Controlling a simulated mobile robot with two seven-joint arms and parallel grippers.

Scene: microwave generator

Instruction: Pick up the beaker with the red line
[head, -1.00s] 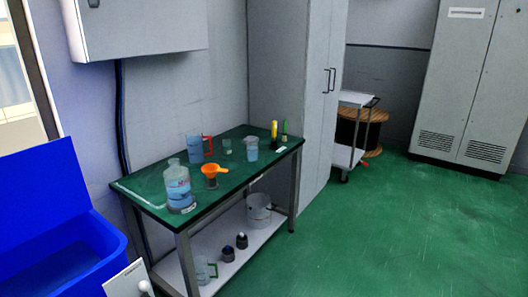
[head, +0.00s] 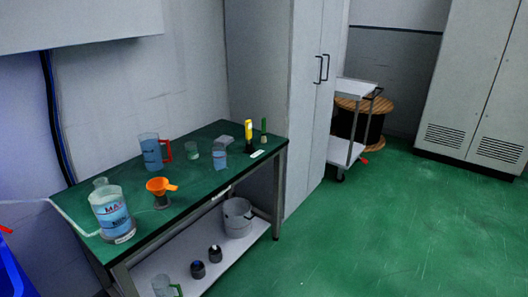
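A green-topped table (head: 190,182) stands along the wall. On it are a clear jug with a red handle (head: 151,152) at the back, a small beaker (head: 191,155) with pale contents, and a taller beaker (head: 220,157) with bluish contents to its right. I cannot make out a red line on any beaker at this size. Neither of my grippers is in view.
An orange funnel (head: 160,186) sits on a small dark vessel between bottle and beakers. Yellow (head: 249,134) and green-topped items stand at the table's far end. The lower shelf holds a bucket (head: 237,218), two dark bottles and a green-handled jug. Green floor (head: 390,230) is clear at right.

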